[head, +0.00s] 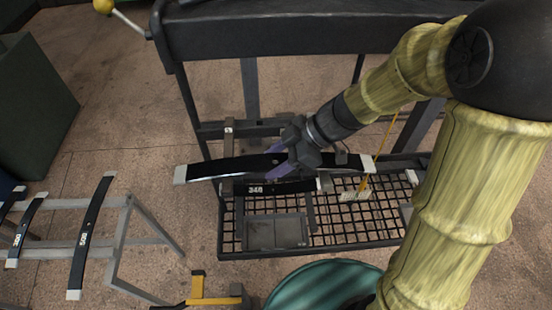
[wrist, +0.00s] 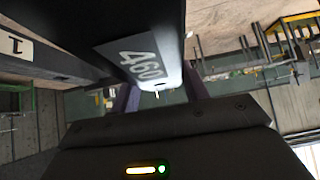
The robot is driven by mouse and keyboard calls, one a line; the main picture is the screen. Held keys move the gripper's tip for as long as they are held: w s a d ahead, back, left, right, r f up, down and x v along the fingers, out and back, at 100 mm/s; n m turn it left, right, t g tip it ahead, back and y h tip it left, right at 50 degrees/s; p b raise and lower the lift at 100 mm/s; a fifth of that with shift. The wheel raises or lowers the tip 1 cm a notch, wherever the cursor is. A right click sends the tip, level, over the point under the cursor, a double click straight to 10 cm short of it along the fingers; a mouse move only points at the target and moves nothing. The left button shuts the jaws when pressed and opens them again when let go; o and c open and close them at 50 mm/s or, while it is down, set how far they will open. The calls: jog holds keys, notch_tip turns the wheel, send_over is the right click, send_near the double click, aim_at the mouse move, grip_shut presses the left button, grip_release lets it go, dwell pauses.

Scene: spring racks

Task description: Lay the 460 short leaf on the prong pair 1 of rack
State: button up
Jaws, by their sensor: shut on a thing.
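My gripper (head: 279,160) is shut on the 460 short leaf (head: 225,168), a long black strip with pale ends, gripped near its middle. The leaf spans left to right in front of the rack (head: 233,254). In the wrist view its 460 label (wrist: 143,64) faces the camera, and the leaf (wrist: 168,25) is between the purple fingers. A dark bar with a white "1" tag (wrist: 17,46) shows at the left of the wrist view. I cannot tell whether the leaf touches any prong.
A black leaf marked 340 (head: 268,188) lies just below the held leaf in the head view. A mesh shelf (head: 345,228) is beneath. A thick black beam (head: 270,32) crosses above. A grey stand (head: 115,230) with several leaves is left; a green round object (head: 325,285) is in front.

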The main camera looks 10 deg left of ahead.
jog(key=shift+f, duration=0.75)
jog(key=o, duration=1.3)
jog(key=shift+c, duration=0.2)
jog(key=shift+o, duration=0.2)
jog(key=shift+s, duration=0.1)
jog(key=shift+f+b, duration=0.1)
jog(key=shift+b, duration=0.2)
jog(key=shift+d, duration=0.1)
jog(key=v, duration=1.7)
jog(key=shift+r, duration=0.3)
